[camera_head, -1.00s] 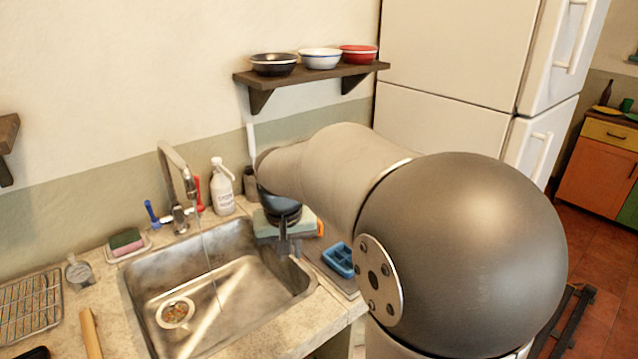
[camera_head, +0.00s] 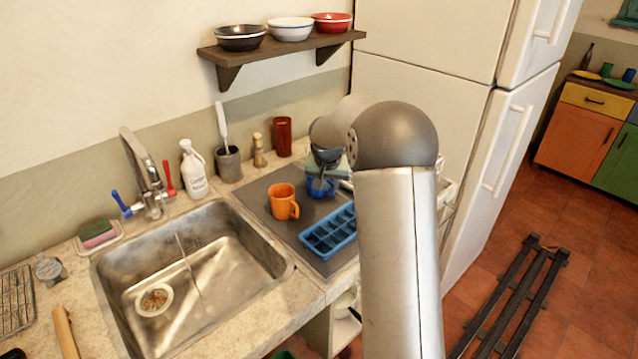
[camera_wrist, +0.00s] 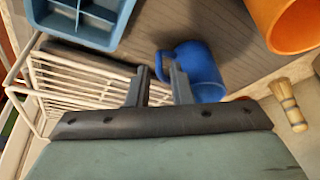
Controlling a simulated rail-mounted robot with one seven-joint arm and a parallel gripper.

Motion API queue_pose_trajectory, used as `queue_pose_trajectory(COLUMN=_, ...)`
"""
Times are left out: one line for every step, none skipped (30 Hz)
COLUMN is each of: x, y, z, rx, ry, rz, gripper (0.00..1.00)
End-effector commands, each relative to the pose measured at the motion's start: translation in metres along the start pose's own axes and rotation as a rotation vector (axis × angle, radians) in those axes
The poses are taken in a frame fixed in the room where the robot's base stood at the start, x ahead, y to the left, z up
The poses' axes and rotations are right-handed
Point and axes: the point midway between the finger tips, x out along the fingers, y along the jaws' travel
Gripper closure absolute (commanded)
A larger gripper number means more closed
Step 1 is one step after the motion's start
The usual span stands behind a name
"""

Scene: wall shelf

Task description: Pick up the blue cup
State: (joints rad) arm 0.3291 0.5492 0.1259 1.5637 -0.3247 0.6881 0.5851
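The blue cup (camera_head: 318,188) stands on the dark mat on the counter, right of an orange mug (camera_head: 284,203), partly hidden by my gripper (camera_head: 324,172) above it. In the wrist view the cup (camera_wrist: 206,68) lies just beyond my gripper (camera_wrist: 159,70). Its handle points left, toward the space between the fingertips. The two fingers are spread apart, with one overlapping the cup's side in the picture. I cannot tell whether they touch it. Nothing is held.
A blue ice tray (camera_head: 330,232) lies in front of the cup. A white wire rack (camera_wrist: 75,80) is close by in the wrist view. A red tumbler (camera_head: 283,137) and wooden brush (camera_head: 259,151) stand behind. The sink (camera_head: 190,270) is left.

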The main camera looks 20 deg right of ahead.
Motion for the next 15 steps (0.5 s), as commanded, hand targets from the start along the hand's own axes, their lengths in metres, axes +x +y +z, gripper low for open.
queue_pose_trajectory(x=0.005, y=0.0, z=0.0, rx=0.0, ry=-0.001, rz=0.0, gripper=0.8)
queue_pose_trajectory(x=0.008, y=0.0, z=0.0, rx=0.0, ry=-0.002, rz=0.0, gripper=0.8)
queue_pose_trajectory(x=0.011, y=0.0, z=0.0, rx=0.0, ry=-0.001, rz=0.0, gripper=0.8)
queue_pose_trajectory(x=0.012, y=0.0, z=0.0, rx=0.0, ry=0.0, rz=0.0, gripper=0.8)
queue_pose_trajectory(x=0.013, y=0.0, z=0.0, rx=0.0, ry=0.0, rz=0.0, gripper=0.8)
queue_pose_trajectory(x=0.015, y=0.0, z=-0.001, rx=0.0, ry=0.001, rz=0.0, gripper=0.8)
queue_pose_trajectory(x=0.018, y=0.0, z=-0.001, rx=0.0, ry=0.0, rz=0.0, gripper=0.8)
queue_pose_trajectory(x=0.021, y=0.001, z=-0.001, rx=0.001, ry=-0.001, rz=0.0, gripper=0.8)
queue_pose_trajectory(x=0.026, y=0.001, z=-0.002, rx=0.001, ry=-0.002, rz=0.001, gripper=0.8)
queue_pose_trajectory(x=0.03, y=0.002, z=-0.002, rx=0.001, ry=-0.003, rz=0.001, gripper=0.8)
queue_pose_trajectory(x=0.035, y=0.002, z=-0.003, rx=0.001, ry=-0.003, rz=0.001, gripper=0.8)
queue_pose_trajectory(x=0.041, y=0.002, z=-0.004, rx=0.001, ry=-0.002, rz=0.001, gripper=0.8)
queue_pose_trajectory(x=0.046, y=0.002, z=-0.003, rx=0.001, ry=-0.004, rz=0.0, gripper=0.8)
queue_pose_trajectory(x=0.051, y=0.002, z=-0.003, rx=0.001, ry=-0.002, rz=0.0, gripper=0.8)
queue_pose_trajectory(x=0.056, y=0.002, z=-0.003, rx=0.0, ry=-0.002, rz=0.0, gripper=0.8)
